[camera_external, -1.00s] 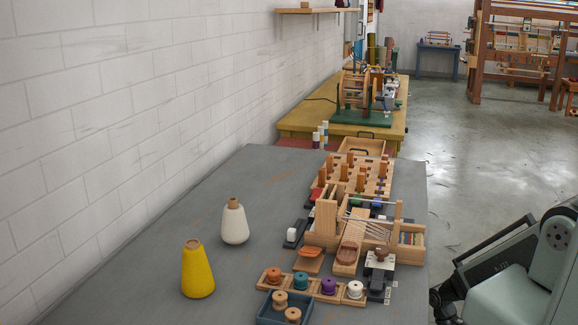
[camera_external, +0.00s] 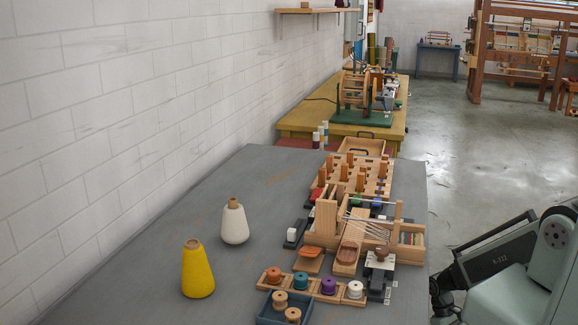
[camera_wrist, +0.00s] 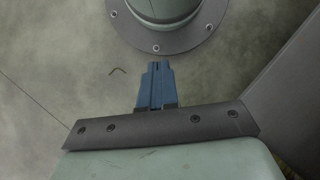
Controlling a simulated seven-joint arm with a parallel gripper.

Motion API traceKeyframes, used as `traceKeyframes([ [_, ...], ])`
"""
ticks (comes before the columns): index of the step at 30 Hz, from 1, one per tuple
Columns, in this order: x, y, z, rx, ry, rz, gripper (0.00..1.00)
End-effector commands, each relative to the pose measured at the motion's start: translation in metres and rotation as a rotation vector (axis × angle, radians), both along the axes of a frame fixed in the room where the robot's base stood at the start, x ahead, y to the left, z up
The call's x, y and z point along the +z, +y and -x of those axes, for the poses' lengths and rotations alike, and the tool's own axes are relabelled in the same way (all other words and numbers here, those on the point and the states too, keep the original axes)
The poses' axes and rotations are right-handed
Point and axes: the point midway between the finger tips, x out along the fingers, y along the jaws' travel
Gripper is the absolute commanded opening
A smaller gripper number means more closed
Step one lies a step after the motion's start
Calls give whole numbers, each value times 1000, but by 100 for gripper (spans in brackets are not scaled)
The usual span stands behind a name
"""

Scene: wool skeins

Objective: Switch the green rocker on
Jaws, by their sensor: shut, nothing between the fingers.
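A small green piece (camera_external: 355,200), which may be the green rocker, shows between red and blue pieces behind the wooden frame on the grey table. It is too small and too covered to tell which way it is tipped. My gripper (camera_wrist: 157,68) shows in the wrist view as blue fingers close together, with nothing between them. It is over the floor by my base, away from the table things. In the external view only part of my arm shows at the lower right, off the table's right side, and the fingertips cannot be made out.
A wooden rack with upright pegs (camera_external: 360,178) stands behind the frame (camera_external: 326,218). A white piece on a dark base (camera_external: 291,235) lies left of it. Yellow (camera_external: 198,272) and white (camera_external: 235,224) cones stand at left. Spools (camera_external: 328,285) and a blue tray (camera_external: 262,312) lie in front.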

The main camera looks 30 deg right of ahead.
Motion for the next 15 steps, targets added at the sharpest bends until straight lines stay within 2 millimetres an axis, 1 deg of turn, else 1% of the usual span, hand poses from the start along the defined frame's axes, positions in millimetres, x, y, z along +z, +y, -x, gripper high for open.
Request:
traceKeyframes([
  [1,3,-8,-15,7,-25,1,0],
  [6,16,-37,-57,53,-102,8,0],
  [11,33,-66,-93,101,-163,23,0],
  [15,51,-92,-122,149,-209,43,0],
])
